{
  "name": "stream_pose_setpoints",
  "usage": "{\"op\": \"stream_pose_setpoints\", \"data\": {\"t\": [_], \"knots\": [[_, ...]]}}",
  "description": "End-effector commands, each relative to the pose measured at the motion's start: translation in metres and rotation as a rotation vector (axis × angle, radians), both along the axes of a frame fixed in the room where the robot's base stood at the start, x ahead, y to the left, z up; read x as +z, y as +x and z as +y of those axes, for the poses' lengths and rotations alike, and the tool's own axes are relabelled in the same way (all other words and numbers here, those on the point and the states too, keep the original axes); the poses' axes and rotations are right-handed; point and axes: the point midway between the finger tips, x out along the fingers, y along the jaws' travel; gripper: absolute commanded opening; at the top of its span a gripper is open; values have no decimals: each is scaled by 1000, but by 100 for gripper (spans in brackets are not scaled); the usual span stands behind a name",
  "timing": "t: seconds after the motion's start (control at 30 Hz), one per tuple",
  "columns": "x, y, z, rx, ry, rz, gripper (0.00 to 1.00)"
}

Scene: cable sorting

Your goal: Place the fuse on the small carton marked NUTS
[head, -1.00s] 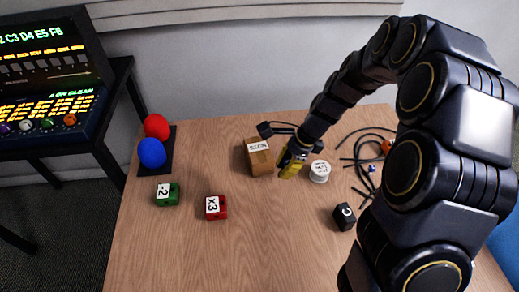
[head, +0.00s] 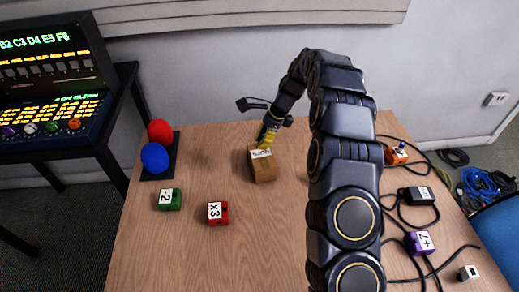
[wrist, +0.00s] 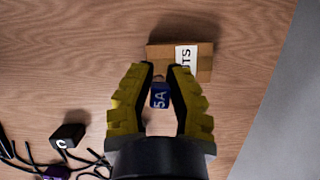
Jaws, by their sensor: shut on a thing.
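The small carton (head: 264,174) is a brown box with a white label on top, standing on the table; its label is partly covered in the wrist view (wrist: 204,62). The fuse (wrist: 160,97) is small and blue, marked 5A, and sits between my yellow fingers in the wrist view. My gripper (wrist: 160,76) is shut on it. In the head view my gripper (head: 266,141) is at the carton's far edge, and the fuse cannot be made out there. In the wrist view the fuse overlaps the carton's near left edge; I cannot tell its height above it.
A red block (head: 218,213) and a green block (head: 169,199) stand at the left, near a dark stand with a red ball (head: 160,131) and a blue ball (head: 155,157). Cables, an orange block (head: 396,155) and a purple block (head: 419,243) lie at the right. The front middle is clear.

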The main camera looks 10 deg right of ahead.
Motion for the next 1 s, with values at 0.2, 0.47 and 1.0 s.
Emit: {"op": "stream_pose_setpoints", "data": {"t": [0.2, 0.47, 1.0], "knots": [[-31, 23, 2, 3, 0, 4, 0], [-42, 33, 2, 0, -1, 3, 0], [-78, 38, 2, 2, 0, 2, 0]]}}
